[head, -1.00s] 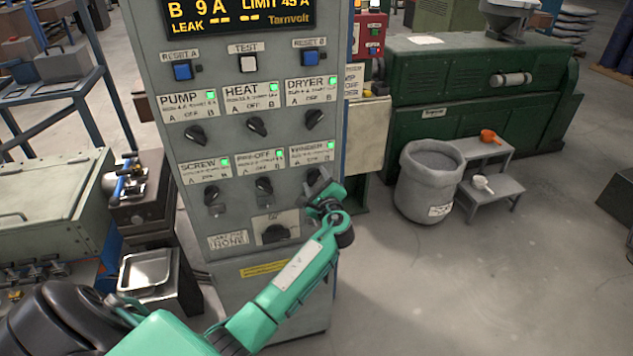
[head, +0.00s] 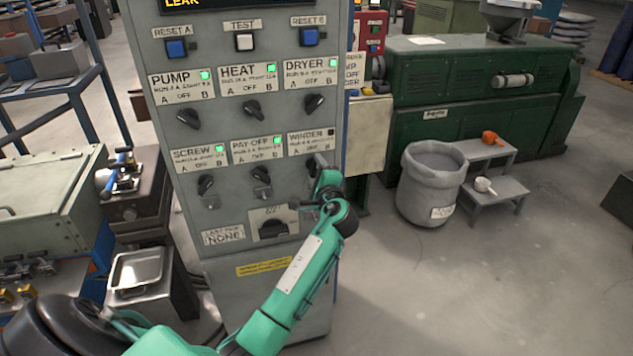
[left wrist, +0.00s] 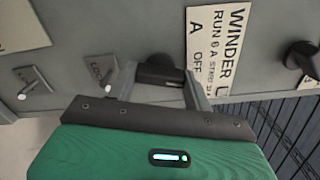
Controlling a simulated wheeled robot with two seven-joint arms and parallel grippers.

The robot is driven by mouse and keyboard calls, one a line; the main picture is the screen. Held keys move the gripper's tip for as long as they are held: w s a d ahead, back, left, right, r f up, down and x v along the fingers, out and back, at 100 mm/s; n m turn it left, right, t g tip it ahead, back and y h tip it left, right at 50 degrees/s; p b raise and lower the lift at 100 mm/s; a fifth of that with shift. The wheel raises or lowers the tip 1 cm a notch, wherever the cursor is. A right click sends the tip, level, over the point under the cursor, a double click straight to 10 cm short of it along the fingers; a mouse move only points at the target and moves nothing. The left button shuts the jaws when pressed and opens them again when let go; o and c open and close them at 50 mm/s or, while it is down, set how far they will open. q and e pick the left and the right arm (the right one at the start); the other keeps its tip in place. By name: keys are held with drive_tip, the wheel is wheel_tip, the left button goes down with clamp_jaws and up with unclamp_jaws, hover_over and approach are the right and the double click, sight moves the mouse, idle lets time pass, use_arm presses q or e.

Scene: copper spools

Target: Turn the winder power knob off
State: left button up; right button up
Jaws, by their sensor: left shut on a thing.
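The winder label (head: 312,143) is on the grey control panel (head: 235,210), in the lower row at the right. Its small lamp (head: 331,132) is dark, while the other labels' lamps are green. My right gripper is not in view.
The pay-off knob (head: 262,173) is just left of my gripper, and the dryer knob (head: 313,103) is above it. A larger black switch (head: 273,228) is below. A grey bin (head: 432,185) and a step stool (head: 495,190) stand on the floor to the right.

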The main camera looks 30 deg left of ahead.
use_arm(q)
drive_tip(key=shift+f+n+b, duration=0.25)
drive_tip(key=shift+n+b, duration=0.75)
drive_tip(key=shift+b, duration=0.05)
drive_tip(key=shift+r+n+b, duration=0.15)
drive_tip(key=shift+n+b, duration=0.45)
drive_tip(key=o, duration=1)
